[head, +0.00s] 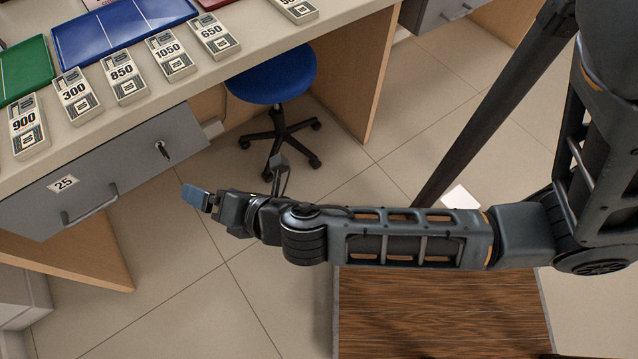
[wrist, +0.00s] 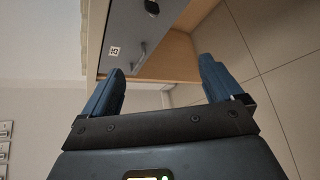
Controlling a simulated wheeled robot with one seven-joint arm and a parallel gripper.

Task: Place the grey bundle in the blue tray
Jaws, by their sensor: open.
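The blue tray (head: 120,27) lies on the counter at the top left of the head view. Several greyish-white bundles with printed numbers lie along the counter's front edge, among them the 900 bundle (head: 29,127), the 300 bundle (head: 77,96), the 850 bundle (head: 124,77), the 1050 bundle (head: 172,56) and the 650 bundle (head: 214,37). I cannot tell which one is the grey bundle. My gripper (head: 194,196) is in front of the counter, apart from the bundles and tray. In the wrist view my gripper (wrist: 160,92) is open and empty, its blue fingers spread wide.
A green tray (head: 24,70) lies left of the blue one. A grey drawer (head: 110,175) with a key and label 25 is under the counter. A blue stool (head: 272,76) stands behind my arm. A wooden-topped surface (head: 440,310) is below my arm. The tiled floor between is open.

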